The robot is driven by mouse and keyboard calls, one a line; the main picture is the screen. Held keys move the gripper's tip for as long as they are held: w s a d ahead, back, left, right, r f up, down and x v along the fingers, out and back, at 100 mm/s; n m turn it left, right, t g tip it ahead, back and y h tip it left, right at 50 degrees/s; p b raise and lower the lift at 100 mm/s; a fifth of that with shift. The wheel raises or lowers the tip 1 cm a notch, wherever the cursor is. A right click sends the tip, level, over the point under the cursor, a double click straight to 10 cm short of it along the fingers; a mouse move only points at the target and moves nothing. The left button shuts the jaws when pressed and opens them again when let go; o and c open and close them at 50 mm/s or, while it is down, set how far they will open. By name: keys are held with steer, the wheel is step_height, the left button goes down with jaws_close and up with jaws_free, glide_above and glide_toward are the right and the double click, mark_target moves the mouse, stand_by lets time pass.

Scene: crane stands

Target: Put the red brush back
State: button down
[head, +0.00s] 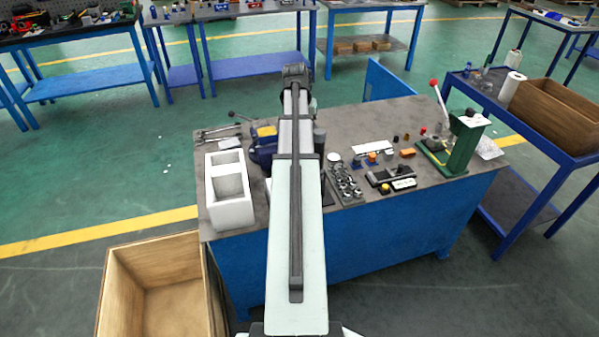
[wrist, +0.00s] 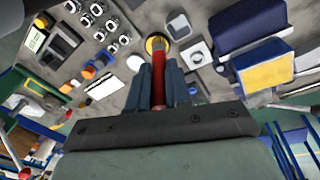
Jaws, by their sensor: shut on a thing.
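The red brush (wrist: 159,72) is held between the two dark fingers of my gripper (wrist: 158,84) in the wrist view. Its far end points at a round yellow-rimmed thing (wrist: 149,45) below; whether it touches or enters this is unclear. In the head view my gripper end (head: 296,74) is above the back of the grey-topped blue bench (head: 345,110). The brush is hidden there by my arm. A dark upright cylinder (head: 319,138) stands just right of my arm on the bench.
A white two-compartment bin (head: 230,212) stands at the bench's left front. A green press with a red-knobbed lever (head: 464,140) stands at the right. A blue-and-yellow box (wrist: 252,66) and small parts surround the brush. A wooden crate (head: 160,245) is front left.

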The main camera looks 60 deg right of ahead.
steer(key=shift+w+d+f+m+t, duration=0.15)
steer(key=shift+w+f+m, duration=0.35)
steer(key=shift+f, duration=1.25)
steer(key=shift+w+a+f+m+t, duration=0.15)
steer(key=shift+f+m, duration=0.7)
steer(key=shift+f, duration=0.95)
steer(key=shift+w+d+f+m+t, duration=0.1)
steer(key=shift+w+f+m+t, duration=0.4)
steer(key=shift+f, duration=1.25)
steer(key=shift+s+f+g, duration=0.1)
steer(key=shift+s+g, duration=0.05)
steer(key=shift+g, duration=0.15)
steer(key=c, duration=1.1)
jaws_free()
steer(key=shift+o, duration=0.2)
step_height(320, 180, up, 12)
steer(key=a, duration=0.1)
steer(key=shift+a, duration=0.25)
